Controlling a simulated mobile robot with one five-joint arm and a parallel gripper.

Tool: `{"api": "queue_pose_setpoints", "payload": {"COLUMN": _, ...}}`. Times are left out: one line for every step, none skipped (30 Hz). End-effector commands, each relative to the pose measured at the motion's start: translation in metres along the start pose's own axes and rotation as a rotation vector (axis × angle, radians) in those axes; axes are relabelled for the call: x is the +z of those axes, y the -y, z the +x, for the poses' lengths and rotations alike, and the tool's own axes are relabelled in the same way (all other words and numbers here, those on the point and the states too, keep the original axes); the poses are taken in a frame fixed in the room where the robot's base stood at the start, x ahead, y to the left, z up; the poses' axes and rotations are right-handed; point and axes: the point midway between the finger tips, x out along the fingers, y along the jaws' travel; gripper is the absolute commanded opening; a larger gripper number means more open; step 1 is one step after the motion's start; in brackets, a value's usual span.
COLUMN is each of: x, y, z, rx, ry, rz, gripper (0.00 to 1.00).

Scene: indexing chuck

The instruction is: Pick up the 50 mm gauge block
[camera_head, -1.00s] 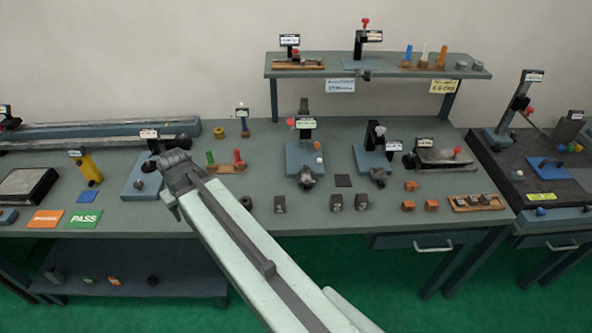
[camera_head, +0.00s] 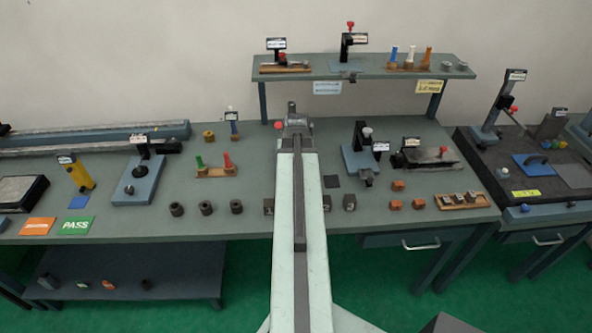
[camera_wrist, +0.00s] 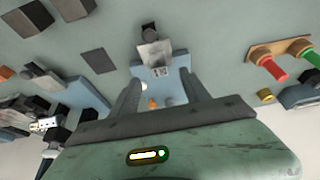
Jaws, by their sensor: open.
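Several small dark grey blocks stand in a row near the bench's front edge. In the head view one dark block (camera_head: 268,206) is left of my arm and another (camera_head: 349,201) is right of it. I cannot read a size on any, so I cannot tell which is the 50 mm gauge block. In the wrist view two dark blocks (camera_wrist: 74,8) (camera_wrist: 26,18) lie at the upper left, outside my fingers. My gripper (camera_wrist: 160,88) is open and empty above a blue-based fixture (camera_wrist: 150,72). My arm hides part of the row in the head view.
A dark square plate (camera_head: 332,181) lies behind the row. Orange blocks (camera_head: 397,185) and a wooden tray of grey blocks (camera_head: 463,200) are at right. Dark cylinders (camera_head: 206,207) and a red-and-green peg rack (camera_head: 216,171) are at left. A raised shelf (camera_head: 365,70) stands behind.

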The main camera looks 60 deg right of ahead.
Motion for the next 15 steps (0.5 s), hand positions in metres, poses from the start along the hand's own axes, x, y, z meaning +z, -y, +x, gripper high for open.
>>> {"api": "queue_pose_setpoints", "payload": {"x": 0.001, "y": 0.000, "z": 0.012, "rx": 0.000, "ry": 0.000, "rz": 0.000, "gripper": 0.55}}
{"api": "queue_pose_setpoints", "payload": {"x": 0.001, "y": 0.000, "z": 0.017, "rx": 0.000, "ry": 0.000, "rz": 0.000, "gripper": 0.55}}
{"api": "queue_pose_setpoints", "payload": {"x": 0.001, "y": 0.000, "z": 0.022, "rx": 0.000, "ry": 0.000, "rz": 0.000, "gripper": 0.55}}
{"api": "queue_pose_setpoints", "payload": {"x": 0.001, "y": 0.000, "z": 0.025, "rx": 0.000, "ry": 0.000, "rz": -0.001, "gripper": 0.55}}
{"api": "queue_pose_setpoints", "payload": {"x": 0.001, "y": 0.000, "z": 0.025, "rx": 0.000, "ry": 0.000, "rz": -0.001, "gripper": 0.55}}
{"api": "queue_pose_setpoints", "payload": {"x": 0.000, "y": 0.000, "z": 0.024, "rx": 0.000, "ry": 0.000, "rz": -0.001, "gripper": 0.55}}
{"api": "queue_pose_setpoints", "payload": {"x": 0.000, "y": 0.000, "z": 0.023, "rx": 0.000, "ry": 0.000, "rz": -0.001, "gripper": 0.55}}
{"api": "queue_pose_setpoints", "payload": {"x": -0.001, "y": 0.000, "z": 0.024, "rx": 0.000, "ry": 0.000, "rz": -0.001, "gripper": 0.55}}
{"api": "queue_pose_setpoints", "payload": {"x": -0.001, "y": 0.000, "z": 0.026, "rx": 0.000, "ry": 0.000, "rz": -0.001, "gripper": 0.55}}
{"api": "queue_pose_setpoints", "payload": {"x": -0.001, "y": 0.000, "z": 0.030, "rx": 0.000, "ry": 0.000, "rz": -0.001, "gripper": 0.55}}
{"api": "queue_pose_setpoints", "payload": {"x": -0.001, "y": 0.000, "z": 0.034, "rx": 0.000, "ry": 0.000, "rz": -0.001, "gripper": 0.55}}
{"api": "queue_pose_setpoints", "payload": {"x": -0.002, "y": -0.001, "z": 0.041, "rx": 0.000, "ry": 0.000, "rz": -0.001, "gripper": 0.55}}
{"api": "queue_pose_setpoints", "payload": {"x": -0.003, "y": -0.001, "z": 0.047, "rx": 0.000, "ry": 0.000, "rz": -0.001, "gripper": 0.55}}
{"api": "queue_pose_setpoints", "payload": {"x": -0.003, "y": -0.001, "z": 0.053, "rx": 0.000, "ry": 0.000, "rz": -0.001, "gripper": 0.55}}
{"api": "queue_pose_setpoints", "payload": {"x": -0.004, "y": -0.002, "z": 0.061, "rx": 0.000, "ry": 0.000, "rz": -0.001, "gripper": 0.55}}
